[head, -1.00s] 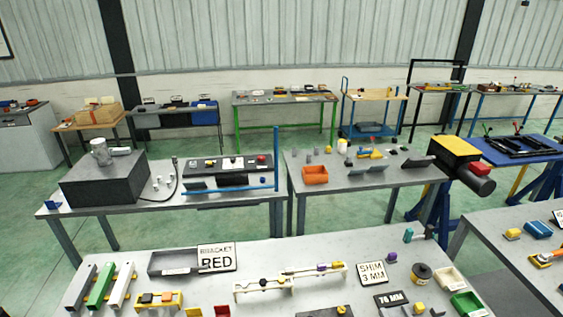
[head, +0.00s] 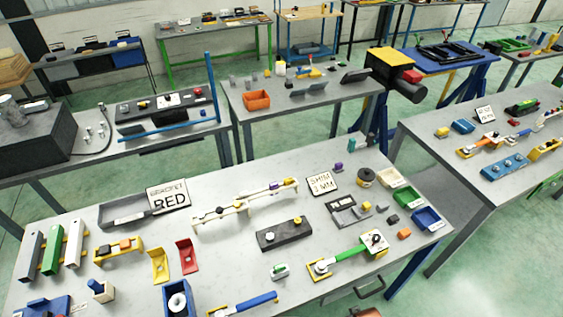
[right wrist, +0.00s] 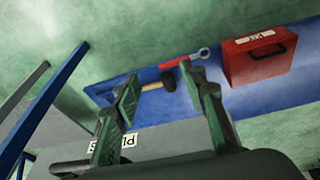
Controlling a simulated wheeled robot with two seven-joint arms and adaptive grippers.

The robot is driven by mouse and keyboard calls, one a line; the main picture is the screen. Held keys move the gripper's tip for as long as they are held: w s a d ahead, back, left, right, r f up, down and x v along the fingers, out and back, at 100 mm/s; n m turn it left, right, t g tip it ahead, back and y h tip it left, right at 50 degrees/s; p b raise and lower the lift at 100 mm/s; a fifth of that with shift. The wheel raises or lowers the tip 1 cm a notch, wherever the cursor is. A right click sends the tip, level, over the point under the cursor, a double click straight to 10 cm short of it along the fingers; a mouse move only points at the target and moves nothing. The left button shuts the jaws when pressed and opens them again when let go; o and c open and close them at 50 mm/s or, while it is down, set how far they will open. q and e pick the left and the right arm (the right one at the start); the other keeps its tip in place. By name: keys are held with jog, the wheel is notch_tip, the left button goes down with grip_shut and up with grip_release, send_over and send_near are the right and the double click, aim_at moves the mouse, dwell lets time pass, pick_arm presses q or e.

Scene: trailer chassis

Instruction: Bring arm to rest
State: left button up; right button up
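My right gripper (right wrist: 160,75) shows in the right wrist view with its two green-grey fingers spread apart and nothing between them. Beyond the fingers are a hammer (right wrist: 164,83) with a wooden handle, a red-handled wrench (right wrist: 187,58) and a red toolbox (right wrist: 259,58) on a blue surface (right wrist: 180,110). I cannot tell how far the fingers are from them. Neither gripper appears in the head view. My left gripper is out of sight.
The near grey workbench (head: 330,215) is crowded with fixtures, small parts and signs. The dark bin (head: 125,210) has a RED sign (head: 169,197) beside it. Another grey bench (head: 440,160) stands at the right. Green floor (head: 480,265) shows between and beyond the benches.

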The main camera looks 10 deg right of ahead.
jog(key=s+f+g+b, duration=0.15)
jog(key=s+f, duration=0.25)
jog(key=f, duration=0.6)
jog(key=s+a+f+b, duration=0.15)
jog(key=s+f, duration=0.35)
jog(key=f, duration=0.5)
jog(key=s+d+f+b, duration=0.15)
jog(key=s+f, duration=0.25)
jog(key=f, duration=0.6)
jog(key=s+f+b, duration=0.2)
jog(key=s+f, duration=0.4)
jog(key=s, duration=0.4)
jog(key=shift+a+f+n, duration=0.3)
jog(key=shift+f+n, duration=0.05)
jog(key=shift+n, duration=0.05)
jog(key=shift+g, duration=0.25)
